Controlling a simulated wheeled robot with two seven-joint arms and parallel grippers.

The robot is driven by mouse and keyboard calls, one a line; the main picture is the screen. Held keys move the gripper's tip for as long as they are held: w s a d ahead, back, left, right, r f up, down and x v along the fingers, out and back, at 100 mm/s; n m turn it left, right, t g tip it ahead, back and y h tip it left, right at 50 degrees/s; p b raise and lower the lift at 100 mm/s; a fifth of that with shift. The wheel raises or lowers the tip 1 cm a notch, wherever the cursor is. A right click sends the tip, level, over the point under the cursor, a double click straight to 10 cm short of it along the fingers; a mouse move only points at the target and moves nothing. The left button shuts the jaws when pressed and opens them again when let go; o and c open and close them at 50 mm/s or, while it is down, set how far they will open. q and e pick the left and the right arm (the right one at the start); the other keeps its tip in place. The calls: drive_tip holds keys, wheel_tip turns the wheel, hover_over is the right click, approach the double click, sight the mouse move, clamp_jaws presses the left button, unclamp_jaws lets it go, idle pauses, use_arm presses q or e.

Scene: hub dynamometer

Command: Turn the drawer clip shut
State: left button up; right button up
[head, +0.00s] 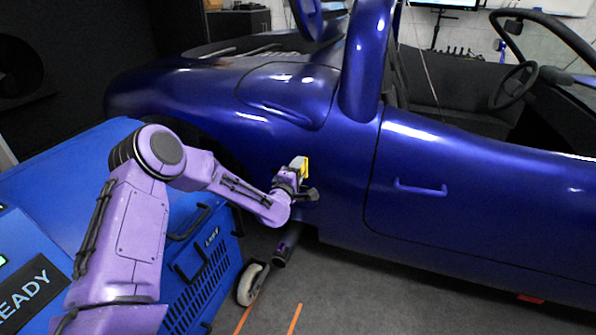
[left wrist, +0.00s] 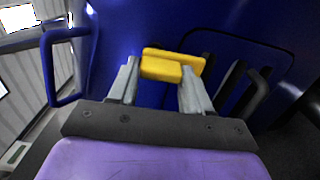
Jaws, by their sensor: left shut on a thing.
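My left gripper (head: 301,178) is in front of the blue car's side, to the right of the blue cabinet. In the left wrist view its two grey fingers (left wrist: 162,72) are shut on a yellow clip (left wrist: 174,66), which lies across the fingertips, slightly tilted. The yellow clip shows only in part in the head view (head: 304,165); the gripper hides the rest. Behind it is a dark blue surface, and I cannot tell how the clip is seated. My right gripper is not in view.
The blue cabinet (head: 225,262) on a caster (head: 251,284) stands at the left, close under my left arm. The blue car (head: 455,215) fills the middle and right. The grey floor (head: 385,300) is mostly clear.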

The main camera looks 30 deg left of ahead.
use_arm(q)
drive_tip(key=o, duration=1.1)
drive_tip(key=shift+c, duration=0.2)
drive_tip(key=p+v, duration=0.1)
drive_tip(key=v, duration=0.9)
drive_tip(key=shift+s+p, duration=0.3)
drive_tip(key=shift+p, duration=0.1)
drive_tip(key=shift+d, duration=0.15)
